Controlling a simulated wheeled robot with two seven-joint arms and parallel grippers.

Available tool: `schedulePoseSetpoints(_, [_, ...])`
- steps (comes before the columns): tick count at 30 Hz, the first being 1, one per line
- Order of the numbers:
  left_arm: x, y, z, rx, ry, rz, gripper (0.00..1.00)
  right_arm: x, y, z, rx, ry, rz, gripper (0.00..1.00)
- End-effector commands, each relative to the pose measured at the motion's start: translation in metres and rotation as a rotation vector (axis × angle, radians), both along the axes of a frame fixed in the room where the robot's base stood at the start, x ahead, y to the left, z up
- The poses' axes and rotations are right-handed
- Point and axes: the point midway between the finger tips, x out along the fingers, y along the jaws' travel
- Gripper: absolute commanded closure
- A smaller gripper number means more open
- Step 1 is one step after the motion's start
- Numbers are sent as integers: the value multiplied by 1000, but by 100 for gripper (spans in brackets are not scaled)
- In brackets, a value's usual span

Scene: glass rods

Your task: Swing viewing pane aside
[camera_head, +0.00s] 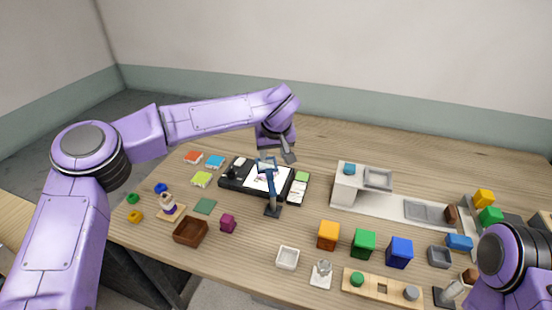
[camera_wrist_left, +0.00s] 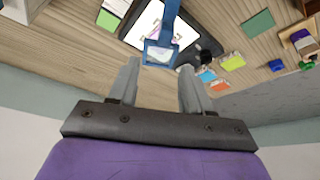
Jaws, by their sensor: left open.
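The viewing pane (camera_head: 267,162) is a small blue frame on a blue-grey arm and post (camera_head: 272,190) with a dark base. It hangs over the white sheet (camera_head: 262,182) on the black tray (camera_head: 232,186). In the left wrist view the blue frame (camera_wrist_left: 149,59) lies between and just beyond the fingertips, with white showing through it. My left gripper (camera_head: 277,158) is open, pointing down at the frame; its open fingers (camera_wrist_left: 159,67) also show in the wrist view. I cannot tell whether they touch the frame. My right gripper is out of view; only part of that arm shows.
Colored tiles (camera_head: 215,161) lie left of the tray.

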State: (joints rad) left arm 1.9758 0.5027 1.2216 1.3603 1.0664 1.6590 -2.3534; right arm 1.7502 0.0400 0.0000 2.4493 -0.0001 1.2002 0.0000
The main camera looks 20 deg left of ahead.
Motion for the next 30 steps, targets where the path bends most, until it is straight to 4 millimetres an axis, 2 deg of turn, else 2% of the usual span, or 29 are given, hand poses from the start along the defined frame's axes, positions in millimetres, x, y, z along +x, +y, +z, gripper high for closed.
schedulePoseSetpoints(5, [2,5,-21,0,1,-4,51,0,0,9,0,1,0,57])
schedulePoseSetpoints(12, [26,14,-75,1,7,-2,51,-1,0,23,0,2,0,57])
schedulePoseSetpoints(15, [33,16,-89,0,8,-1,51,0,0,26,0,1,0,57])
schedulePoseSetpoints(19, [37,17,-98,1,5,-2,51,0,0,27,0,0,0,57])
schedulePoseSetpoints(26, [37,18,-99,1,4,-2,51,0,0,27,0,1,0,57])
schedulePoseSetpoints(30, [37,18,-99,1,5,-2,97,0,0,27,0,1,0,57])
